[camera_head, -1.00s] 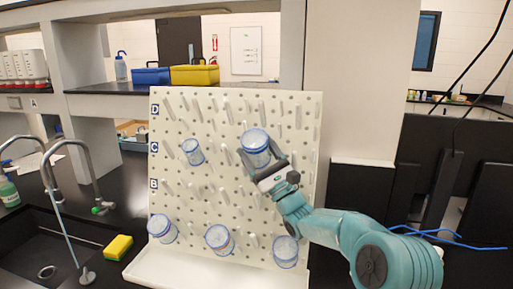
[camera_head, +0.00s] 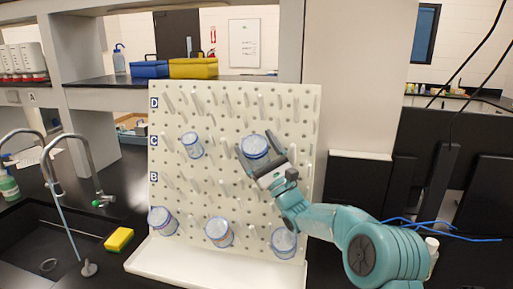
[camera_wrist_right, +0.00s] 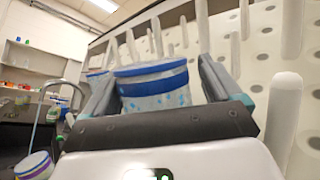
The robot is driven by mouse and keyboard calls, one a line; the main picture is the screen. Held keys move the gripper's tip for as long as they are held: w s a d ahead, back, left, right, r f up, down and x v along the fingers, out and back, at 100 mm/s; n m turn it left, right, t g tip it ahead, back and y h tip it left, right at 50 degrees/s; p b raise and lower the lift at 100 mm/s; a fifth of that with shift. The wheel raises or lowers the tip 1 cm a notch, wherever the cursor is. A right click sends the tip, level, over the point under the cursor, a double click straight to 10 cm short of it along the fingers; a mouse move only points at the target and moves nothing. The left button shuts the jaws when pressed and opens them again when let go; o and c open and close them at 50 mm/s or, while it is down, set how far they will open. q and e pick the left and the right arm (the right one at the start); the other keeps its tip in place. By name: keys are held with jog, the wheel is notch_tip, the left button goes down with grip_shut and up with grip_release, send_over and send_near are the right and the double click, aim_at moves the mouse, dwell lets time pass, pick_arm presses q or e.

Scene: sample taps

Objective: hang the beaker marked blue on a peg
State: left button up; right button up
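A clear beaker with blue bands (camera_head: 255,146) is at the pegboard (camera_head: 225,110), in its upper middle near the row marked C. It also shows in the right wrist view (camera_wrist_right: 152,88), tilted slightly, between the fingers. My right gripper (camera_head: 256,143) is open around the beaker, one finger on each side, with a narrow gap at the right finger in the right wrist view. The peg behind the beaker is hidden, so its seating cannot be seen. My left gripper is not in view.
Other blue-banded beakers are on the board: one at upper left (camera_head: 192,145) and three along the bottom (camera_head: 163,221), (camera_head: 219,232), (camera_head: 284,243). Bare pegs surround the beaker. A white tray (camera_head: 190,268) runs below. A sink with taps (camera_head: 75,165) and yellow sponge (camera_head: 118,239) are left.

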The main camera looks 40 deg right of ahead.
jog(key=shift+d+f, duration=0.1)
jog(key=shift+f, duration=0.35)
jog(key=shift+s+f, duration=0.1)
jog(key=shift+f, duration=0.15)
jog(key=b+v, duration=0.3)
jog(key=v, duration=0.4)
jog(key=b+v, duration=0.3)
jog(key=v, duration=0.5)
jog(key=shift+s+d+r, duration=0.15)
jog(key=shift+s, duration=0.2)
